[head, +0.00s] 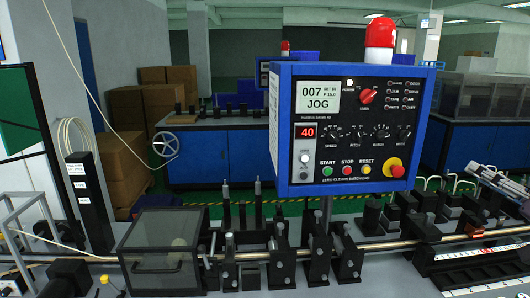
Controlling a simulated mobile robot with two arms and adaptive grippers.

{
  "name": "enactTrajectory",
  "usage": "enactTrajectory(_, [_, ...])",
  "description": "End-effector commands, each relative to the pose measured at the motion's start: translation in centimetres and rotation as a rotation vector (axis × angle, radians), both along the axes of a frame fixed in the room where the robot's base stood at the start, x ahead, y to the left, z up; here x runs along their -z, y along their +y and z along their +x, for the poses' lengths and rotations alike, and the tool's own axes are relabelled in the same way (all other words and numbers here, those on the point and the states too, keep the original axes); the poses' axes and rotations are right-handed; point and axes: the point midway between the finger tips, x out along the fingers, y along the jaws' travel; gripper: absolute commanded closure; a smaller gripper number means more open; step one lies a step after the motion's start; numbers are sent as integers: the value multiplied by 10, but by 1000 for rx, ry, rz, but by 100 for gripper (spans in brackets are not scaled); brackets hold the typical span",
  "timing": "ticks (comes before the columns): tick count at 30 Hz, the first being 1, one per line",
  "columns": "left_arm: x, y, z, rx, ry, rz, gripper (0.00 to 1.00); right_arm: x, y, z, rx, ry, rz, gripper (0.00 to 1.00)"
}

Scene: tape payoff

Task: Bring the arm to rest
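My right gripper (480,172) shows small at the right edge in the head view, its pale metal parts pointing left and up above the right end of the machine line. It is apart from the control box, and I see nothing held in it. Its fingers are too small to tell open from shut. I cannot make out my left gripper. The blue control box (348,130) stands on a post in the middle, its display reading 007 JOG and a small red readout showing 40.
A clear-lidded dark box (160,255) stands at the front left. A long metal shaft (395,243) runs through several black brackets. A red beacon (379,33) tops the control box. A tall black holder (85,190) stands left. Cardboard boxes (145,105) are behind.

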Motion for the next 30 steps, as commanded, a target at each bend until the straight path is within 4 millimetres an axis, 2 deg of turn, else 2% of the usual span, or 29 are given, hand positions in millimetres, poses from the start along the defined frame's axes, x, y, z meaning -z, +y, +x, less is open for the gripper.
enactTrajectory(1, [-1, -1, 11, 0, -16, -1, 100, 0, 0, 0, 0, 0, 0, 74])
enactTrajectory(3, [-1, -2, 20, 0, -29, -3, 100, 12, 5, 2, -3, 25, -11, 74])
enactTrajectory(11, [-2, -2, 19, 0, -29, -3, 100, 62, 23, 9, -6, 133, -68, 74])
enactTrajectory(17, [-2, -2, 20, 0, -29, -3, 100, 119, 44, 9, -18, 253, -131, 74])
enactTrajectory(20, [-1, -1, 17, 0, -25, -2, 100, 157, 59, 5, -29, 332, -175, 74])
enactTrajectory(23, [-1, -1, 12, 0, -18, -2, 100, 206, 78, -6, -49, 429, -229, 74])
enactTrajectory(26, [-1, 0, 9, 0, -13, -1, 100, 268, 104, -29, -82, 558, -301, 74])
enactTrajectory(27, [-1, 0, 9, 0, -12, -1, 100, 294, 115, -42, -100, 613, -334, 74])
enactTrajectory(30, [-1, 0, 9, 0, -13, -1, 100, 353, 143, -82, -149, 745, -411, 74])
